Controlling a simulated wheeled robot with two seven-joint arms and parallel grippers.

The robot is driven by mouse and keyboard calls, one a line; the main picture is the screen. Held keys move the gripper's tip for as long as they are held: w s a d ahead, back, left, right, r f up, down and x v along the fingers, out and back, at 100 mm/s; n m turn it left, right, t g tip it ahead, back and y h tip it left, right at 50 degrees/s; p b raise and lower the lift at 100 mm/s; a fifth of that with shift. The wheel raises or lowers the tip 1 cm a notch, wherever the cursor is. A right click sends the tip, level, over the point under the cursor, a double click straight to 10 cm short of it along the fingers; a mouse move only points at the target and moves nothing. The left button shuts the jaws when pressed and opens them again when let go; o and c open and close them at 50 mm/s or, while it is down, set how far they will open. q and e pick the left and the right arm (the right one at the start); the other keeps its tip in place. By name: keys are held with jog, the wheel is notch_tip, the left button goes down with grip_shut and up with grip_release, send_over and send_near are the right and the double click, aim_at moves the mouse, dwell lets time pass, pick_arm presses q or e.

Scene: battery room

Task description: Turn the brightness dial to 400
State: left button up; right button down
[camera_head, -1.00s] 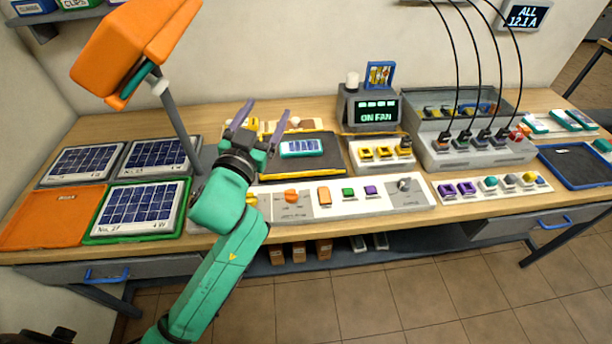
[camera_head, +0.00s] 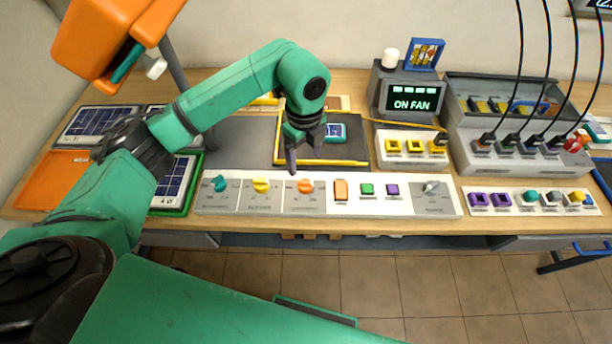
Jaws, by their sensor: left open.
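A long white control panel (camera_head: 330,209) lies along the table's front. It carries a teal dial (camera_head: 219,183), a yellow dial (camera_head: 261,185), an orange dial (camera_head: 305,185) and a grey knob (camera_head: 431,187) at its right end. The labels are too small to read, so I cannot tell which is the brightness dial. My left gripper (camera_head: 304,163) is open and empty, pointing down just behind and above the orange dial, apart from it as far as I can see. My right gripper is out of view.
An orange lamp (camera_head: 93,40) hangs at the upper left. A black mat (camera_head: 345,152) with a small teal-framed device (camera_head: 336,131) lies behind the panel. A grey display box (camera_head: 413,97) reads "ON FAN". A cabled grey unit (camera_head: 467,155) stands at the right.

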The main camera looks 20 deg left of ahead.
aim_at(305, 181)
pick_arm(q)
jog(key=f+p, duration=0.2)
jog(key=f, duration=0.8)
jog(key=shift+w, duration=0.2)
jog(key=shift+s+f, duration=0.15)
jog(key=shift+f, duration=0.35)
jog(key=shift+c, duration=0.3)
grip_shut()
